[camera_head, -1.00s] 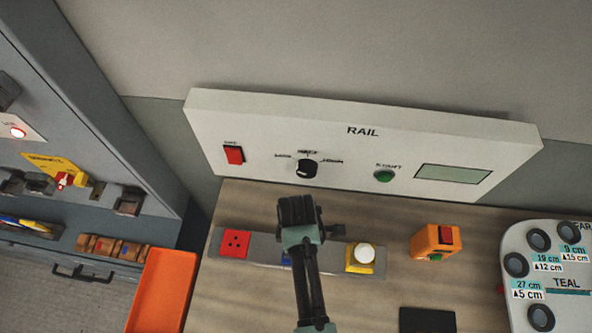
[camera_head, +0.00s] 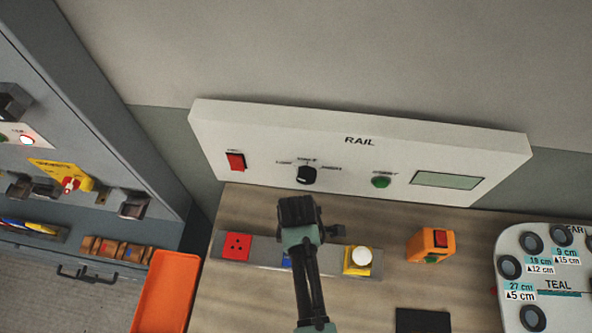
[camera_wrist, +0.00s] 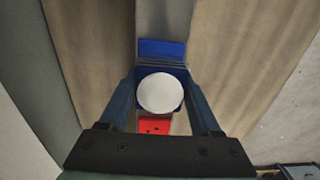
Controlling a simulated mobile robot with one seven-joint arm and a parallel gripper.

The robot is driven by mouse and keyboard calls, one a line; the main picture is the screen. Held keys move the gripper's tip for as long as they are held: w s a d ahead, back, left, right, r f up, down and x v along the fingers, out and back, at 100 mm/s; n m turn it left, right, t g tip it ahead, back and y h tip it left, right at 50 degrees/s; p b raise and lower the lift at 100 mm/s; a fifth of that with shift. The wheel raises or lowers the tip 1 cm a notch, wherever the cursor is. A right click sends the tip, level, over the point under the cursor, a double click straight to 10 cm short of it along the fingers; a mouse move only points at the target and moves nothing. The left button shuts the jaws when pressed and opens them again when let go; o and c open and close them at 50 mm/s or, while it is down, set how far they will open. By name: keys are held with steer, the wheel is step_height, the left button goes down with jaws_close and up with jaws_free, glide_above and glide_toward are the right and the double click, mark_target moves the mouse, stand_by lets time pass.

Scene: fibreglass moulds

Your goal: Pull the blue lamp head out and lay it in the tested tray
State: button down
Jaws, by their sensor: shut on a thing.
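The blue lamp head (camera_wrist: 160,93) has a round white dome on a blue body and sits between the two fingers of my gripper (camera_wrist: 160,84) in the wrist view. The fingers are shut on its sides. Blue plating (camera_wrist: 161,49) shows just beyond it. In the head view my gripper (camera_head: 299,212) hides most of the lamp head; a sliver of blue (camera_head: 287,259) shows on the grey strip. I cannot tell whether the head is seated or raised. An orange tray (camera_head: 168,292) lies at the lower left; no tested label is readable.
The grey strip (camera_head: 265,256) also carries a red socket (camera_head: 236,247) with holes and a yellow unit (camera_head: 358,261) with a white dome. An orange box (camera_head: 431,245) stands to its right. The white RAIL panel (camera_head: 350,155) stands behind. A teal-labelled panel (camera_head: 540,275) is at right.

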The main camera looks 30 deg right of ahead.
steer(key=shift+r+p, duration=1.65)
steer(key=shift+r, duration=0.05)
steer(key=shift+f, duration=0.1)
